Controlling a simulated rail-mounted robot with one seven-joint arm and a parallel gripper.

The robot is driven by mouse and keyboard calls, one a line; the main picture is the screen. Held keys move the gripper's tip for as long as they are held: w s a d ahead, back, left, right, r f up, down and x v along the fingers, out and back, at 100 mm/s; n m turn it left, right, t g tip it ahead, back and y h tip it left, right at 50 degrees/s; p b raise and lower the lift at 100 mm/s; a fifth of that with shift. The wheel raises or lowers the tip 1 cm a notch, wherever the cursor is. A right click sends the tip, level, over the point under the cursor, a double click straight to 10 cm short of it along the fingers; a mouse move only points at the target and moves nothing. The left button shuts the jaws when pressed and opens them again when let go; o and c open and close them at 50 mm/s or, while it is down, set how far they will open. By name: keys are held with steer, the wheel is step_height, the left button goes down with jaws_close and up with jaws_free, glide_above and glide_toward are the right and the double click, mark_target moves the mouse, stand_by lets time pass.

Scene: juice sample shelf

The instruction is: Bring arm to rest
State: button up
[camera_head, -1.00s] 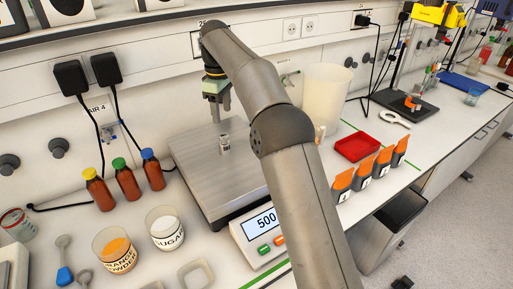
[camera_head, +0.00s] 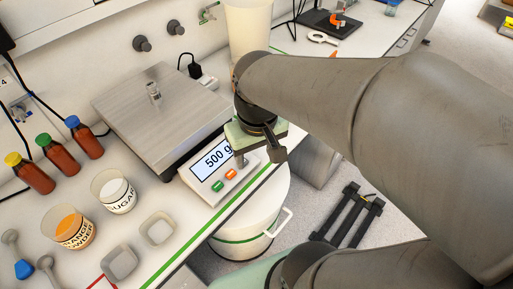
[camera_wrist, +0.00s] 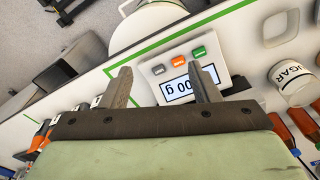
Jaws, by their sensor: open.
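My gripper (camera_head: 258,160) is open and empty, just in front of the scale's display in the head view. Its two spread fingers (camera_wrist: 160,88) show in the wrist view, with the scale display (camera_wrist: 190,86) beyond them. My arm reaches in from the right of the head view and bends near the bottom right. The scale display (camera_head: 213,160) reads 500 g. A small metal weight (camera_head: 154,95) stands upright on the steel scale plate (camera_head: 180,125), apart from my gripper.
Three brown bottles (camera_head: 57,158) stand at the left. Cups of sugar (camera_head: 117,193) and orange powder (camera_head: 73,229) and two empty dishes (camera_head: 157,228) are near the front edge. A white bucket (camera_head: 245,240) is below the bench edge. A tall beaker (camera_head: 248,30) stands at the back.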

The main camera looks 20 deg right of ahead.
steer(key=shift+m, duration=0.6)
steer(key=s+f, duration=0.1)
steer(key=s, duration=0.1)
steer(key=s+f, duration=0.1)
steer(key=s, duration=0.1)
steer(key=shift+d+f, duration=0.3)
steer(key=shift+f, duration=0.05)
